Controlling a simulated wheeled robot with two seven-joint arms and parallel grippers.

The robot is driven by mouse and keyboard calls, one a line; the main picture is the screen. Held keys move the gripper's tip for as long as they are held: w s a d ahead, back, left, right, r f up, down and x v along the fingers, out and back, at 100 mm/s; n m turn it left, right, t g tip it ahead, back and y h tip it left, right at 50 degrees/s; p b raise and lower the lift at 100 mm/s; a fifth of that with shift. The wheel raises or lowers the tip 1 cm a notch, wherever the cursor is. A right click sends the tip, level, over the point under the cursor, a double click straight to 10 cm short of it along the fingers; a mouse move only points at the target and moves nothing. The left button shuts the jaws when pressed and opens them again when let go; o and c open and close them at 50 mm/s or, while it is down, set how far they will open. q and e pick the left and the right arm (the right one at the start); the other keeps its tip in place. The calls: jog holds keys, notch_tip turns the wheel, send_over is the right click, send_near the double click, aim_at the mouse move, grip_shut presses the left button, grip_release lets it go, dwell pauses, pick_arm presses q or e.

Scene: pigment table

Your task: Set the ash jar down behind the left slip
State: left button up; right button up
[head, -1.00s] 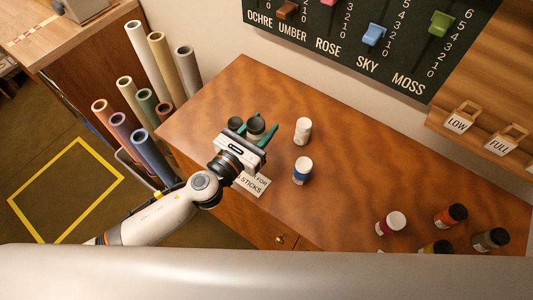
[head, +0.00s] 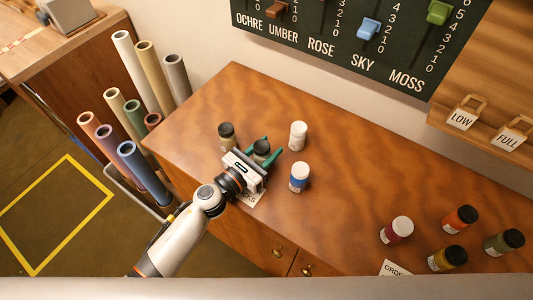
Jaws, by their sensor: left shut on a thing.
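My left gripper (head: 261,151) has its green fingers closed around a dark-lidded jar (head: 261,147), which I take to be the ash jar. Its body is mostly hidden by the gripper, so its colour and whether it touches the table are unclear. The left slip (head: 251,198) is a white card on the table's front left, largely covered by my left gripper and wrist. The held jar is just behind it in the picture. My right gripper is not in view.
A second dark-lidded jar (head: 227,139) with a beige body stands close behind left of the gripper. A white jar (head: 298,136) and a blue-labelled jar (head: 299,178) stand to its right. Several jars and another slip (head: 394,268) are at front right. The table's middle is clear.

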pick_arm(q)
jog(key=shift+f, duration=0.2)
jog(key=shift+f, duration=0.15)
jog(key=o, duration=1)
jog(key=shift+r, duration=0.35)
jog(key=b+v, duration=0.1)
jog(key=v, duration=0.2)
jog(key=b+v, duration=0.1)
jog(key=v, duration=0.7)
jog(key=shift+f+b, duration=0.25)
jog(key=shift+b, duration=0.15)
jog(key=shift+s+a+r, duration=0.15)
jog(key=shift+s+a, duration=0.2)
